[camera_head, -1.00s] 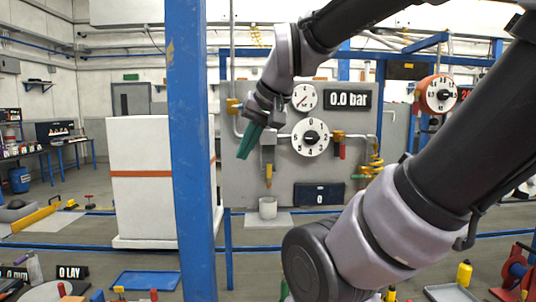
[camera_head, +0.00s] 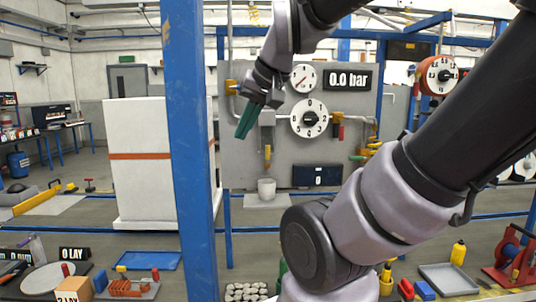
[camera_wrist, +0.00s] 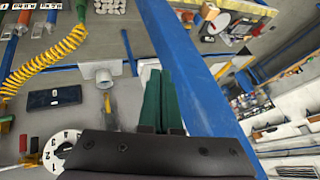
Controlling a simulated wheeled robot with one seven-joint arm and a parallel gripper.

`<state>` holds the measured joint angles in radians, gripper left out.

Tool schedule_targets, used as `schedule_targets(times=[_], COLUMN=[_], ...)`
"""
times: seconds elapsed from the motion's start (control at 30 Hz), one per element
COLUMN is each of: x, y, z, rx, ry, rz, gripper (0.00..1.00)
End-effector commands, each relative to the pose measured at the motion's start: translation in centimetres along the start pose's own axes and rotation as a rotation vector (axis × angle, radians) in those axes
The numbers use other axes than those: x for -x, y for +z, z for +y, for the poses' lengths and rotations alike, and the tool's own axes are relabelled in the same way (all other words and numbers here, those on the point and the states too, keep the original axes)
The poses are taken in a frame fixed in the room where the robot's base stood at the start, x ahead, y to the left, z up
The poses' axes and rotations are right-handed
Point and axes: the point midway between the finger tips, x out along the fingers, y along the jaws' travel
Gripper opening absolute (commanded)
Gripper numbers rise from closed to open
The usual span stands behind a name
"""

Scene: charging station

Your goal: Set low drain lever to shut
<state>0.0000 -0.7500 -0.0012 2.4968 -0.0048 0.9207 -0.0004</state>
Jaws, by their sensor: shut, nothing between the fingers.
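A short yellow lever (camera_head: 267,152), seemingly the low drain lever, hangs roughly straight down under a grey box on the panel, above a white cup (camera_head: 266,188). In the wrist view the yellow lever (camera_wrist: 108,104) points toward the cup (camera_wrist: 104,75), left of my fingers. My gripper (camera_head: 241,134) has green fingers pressed together, with nothing between them. In the head view its tips are just left of and above the lever, apart from it in the picture; depth is hard to tell. The shut fingers also show in the wrist view (camera_wrist: 159,74).
The grey panel (camera_head: 240,168) carries a white dial (camera_head: 309,118), a small gauge (camera_head: 303,78), a "0.0 bar" display (camera_head: 347,78) and a red handle (camera_head: 341,131). A blue post (camera_head: 190,150) stands left of my gripper. A bench with tools and trays lies below.

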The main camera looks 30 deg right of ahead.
Motion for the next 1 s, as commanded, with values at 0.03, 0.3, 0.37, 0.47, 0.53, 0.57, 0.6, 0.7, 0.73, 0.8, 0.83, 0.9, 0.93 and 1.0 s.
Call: schedule_targets(times=[0.03,0.3,0.37,0.47,0.53,0.57,0.6,0.7,0.73,0.8,0.83,0.9,0.93,1.0], x=[0.0,0.0,0.0,0.0,0.0,-0.1,-0.2,-0.7,-1.0,-1.9,-2.4,-3.7,-4.3,-5.9], y=[0.0,0.0,0.0,0.0,-0.2,-0.5,-1.1,-3.7,-4.8,-7.8,-9.1,-12.3,-13.6,-16.6], z=[0.0,0.0,0.0,0.0,0.0,0.0,0.0,0.2,0.3,0.7,1.0,1.9,2.3,3.5], rx=[0.0,0.0,0.0,0.0,-0.001,-0.004,-0.008,-0.027,-0.035,-0.055,-0.065,-0.085,-0.094,-0.113], ry=[0.0,0.0,0.0,0.0,0.002,0.004,0.01,0.037,0.048,0.082,0.098,0.137,0.155,0.198], rz=[0.0,0.0,0.0,0.0,-0.001,-0.001,-0.004,-0.013,-0.017,-0.025,-0.028,-0.036,-0.037,-0.044], gripper=[0.0,0.0,0.0,0.08,0.34,0.46,0.56,0.56,0.56,0.56,0.56,0.56,0.56,0.56])
